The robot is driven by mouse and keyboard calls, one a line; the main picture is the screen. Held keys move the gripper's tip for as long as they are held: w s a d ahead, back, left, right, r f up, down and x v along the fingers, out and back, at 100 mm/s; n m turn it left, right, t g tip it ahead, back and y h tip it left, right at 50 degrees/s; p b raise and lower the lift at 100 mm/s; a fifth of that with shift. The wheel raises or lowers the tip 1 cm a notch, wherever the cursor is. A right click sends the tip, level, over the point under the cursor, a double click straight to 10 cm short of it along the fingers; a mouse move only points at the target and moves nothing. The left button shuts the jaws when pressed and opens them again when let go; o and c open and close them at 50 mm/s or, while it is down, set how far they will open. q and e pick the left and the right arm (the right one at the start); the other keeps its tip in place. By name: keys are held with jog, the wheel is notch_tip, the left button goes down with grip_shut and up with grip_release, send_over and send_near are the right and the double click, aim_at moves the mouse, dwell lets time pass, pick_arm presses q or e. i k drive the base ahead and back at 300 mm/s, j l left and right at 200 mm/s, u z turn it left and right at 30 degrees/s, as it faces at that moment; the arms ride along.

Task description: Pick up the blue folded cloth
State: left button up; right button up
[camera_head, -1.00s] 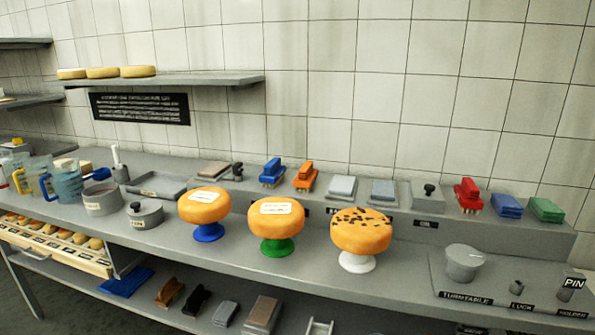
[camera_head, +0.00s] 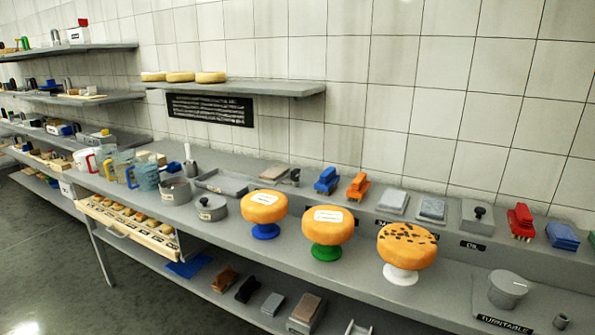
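A blue folded cloth (camera_head: 562,236) lies on the raised back ledge of the counter, near the right edge of the head view. It sits between a red brush (camera_head: 521,222) on its left and a green folded cloth (camera_head: 592,238) on its right, which the picture edge cuts off. A flat blue item (camera_head: 188,266) also lies on the lower shelf at left; I cannot tell what it is. Neither of my grippers shows in the view.
Three cheese wheels on blue, green and white stands (camera_head: 400,274) line the counter front. Jugs (camera_head: 144,176) and pots (camera_head: 211,207) stand at left. Open floor (camera_head: 50,250) shows at lower left.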

aim_at(560, 236)
jog(key=z, duration=1.65)
